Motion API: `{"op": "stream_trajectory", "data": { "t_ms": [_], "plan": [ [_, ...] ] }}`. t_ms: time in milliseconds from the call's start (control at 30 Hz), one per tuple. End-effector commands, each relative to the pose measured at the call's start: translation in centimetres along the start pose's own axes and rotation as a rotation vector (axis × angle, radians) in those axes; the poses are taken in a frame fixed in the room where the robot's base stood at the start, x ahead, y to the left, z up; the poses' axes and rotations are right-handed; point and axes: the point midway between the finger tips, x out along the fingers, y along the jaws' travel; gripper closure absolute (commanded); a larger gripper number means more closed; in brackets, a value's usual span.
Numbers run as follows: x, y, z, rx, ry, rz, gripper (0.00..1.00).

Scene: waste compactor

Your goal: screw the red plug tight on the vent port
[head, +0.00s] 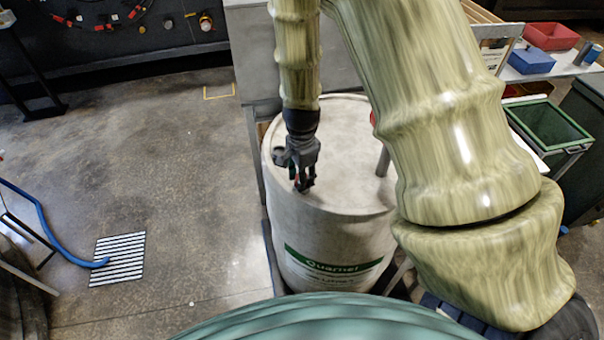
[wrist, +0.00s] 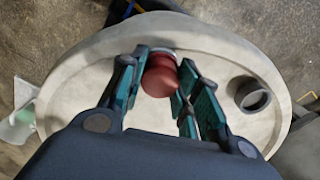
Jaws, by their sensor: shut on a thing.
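The red plug (wrist: 158,78) is between the teal-padded fingers of my gripper (wrist: 165,90) in the wrist view, and the gripper is shut on it. A pale ring (wrist: 163,52) shows at the plug's far end; it may be the vent port, but the plug and fingers hide most of it. I cannot tell how far the plug is seated. In the head view my gripper (head: 303,186) points down at the near left part of the top of a pale drum (head: 335,235). The plug is mostly hidden there.
A short grey pipe with an open dark mouth (wrist: 254,96) stands on the drum top to the right; a grey upright pipe (head: 383,160) shows in the head view. A red part (head: 373,118) is mostly behind my arm. A green bin (head: 550,125) stands right.

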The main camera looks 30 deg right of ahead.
Motion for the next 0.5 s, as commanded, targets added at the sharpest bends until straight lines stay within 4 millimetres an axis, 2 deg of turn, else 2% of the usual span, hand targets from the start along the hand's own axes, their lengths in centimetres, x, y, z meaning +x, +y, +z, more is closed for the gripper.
{"op": "stream_trajectory", "data": {
  "t_ms": [167, 200, 333, 500],
  "plan": [
    [0.00, -0.02, 0.00, 0.003, 0.000, 0.000, 0.92],
    [0.00, -0.02, 0.01, 0.002, 0.000, 0.000, 0.66],
    [0.00, -0.02, 0.01, 0.001, 0.000, 0.000, 0.43],
    [0.00, -0.01, 0.01, 0.001, 0.000, 0.000, 0.43]
  ]
}}
